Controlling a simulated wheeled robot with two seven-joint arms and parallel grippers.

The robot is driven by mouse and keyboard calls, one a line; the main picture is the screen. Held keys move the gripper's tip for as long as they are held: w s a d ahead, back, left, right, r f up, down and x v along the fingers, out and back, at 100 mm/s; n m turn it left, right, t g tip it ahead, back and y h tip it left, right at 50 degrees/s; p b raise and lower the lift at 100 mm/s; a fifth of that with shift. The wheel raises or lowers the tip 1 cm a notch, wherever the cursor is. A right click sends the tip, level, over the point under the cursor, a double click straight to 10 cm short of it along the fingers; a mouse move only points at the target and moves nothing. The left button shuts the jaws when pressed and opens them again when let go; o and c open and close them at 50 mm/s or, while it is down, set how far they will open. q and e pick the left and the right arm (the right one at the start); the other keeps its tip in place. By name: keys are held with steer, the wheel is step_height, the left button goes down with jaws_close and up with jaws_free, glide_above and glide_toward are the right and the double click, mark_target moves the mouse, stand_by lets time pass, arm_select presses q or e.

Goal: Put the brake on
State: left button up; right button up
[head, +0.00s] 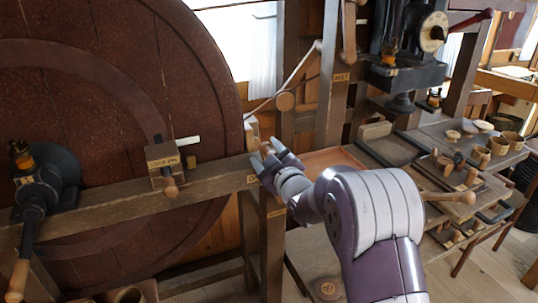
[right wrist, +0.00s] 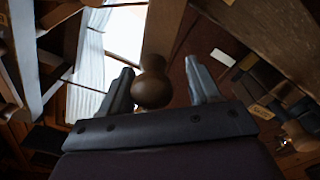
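A large rust-brown wheel (head: 110,110) fills the left of the head view. A wooden beam (head: 215,182) runs across its front. A pale block (head: 250,130) stands at the wheel's right rim; I cannot tell whether it touches. My right gripper (head: 268,156) is at the beam's right end, by a small turned wooden knob (head: 265,147). In the right wrist view the knob (right wrist: 152,84) sits between the spread fingers (right wrist: 160,88), with a gap on the right side; contact on the left is unclear. No label reading brake is legible. My left gripper is out of view.
A handle on the beam has a "lock pin" plate (head: 163,161). A dark crank unit (head: 45,180) is at the far left. A post with a "belt" plate (head: 341,77) stands behind my right arm. A bench (head: 420,150) with wooden pieces is at right.

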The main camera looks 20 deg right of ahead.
steer(key=shift+d, duration=0.15)
steer(key=shift+s, duration=0.35)
steer(key=s, duration=1.2)
steer(key=shift+b, duration=0.35)
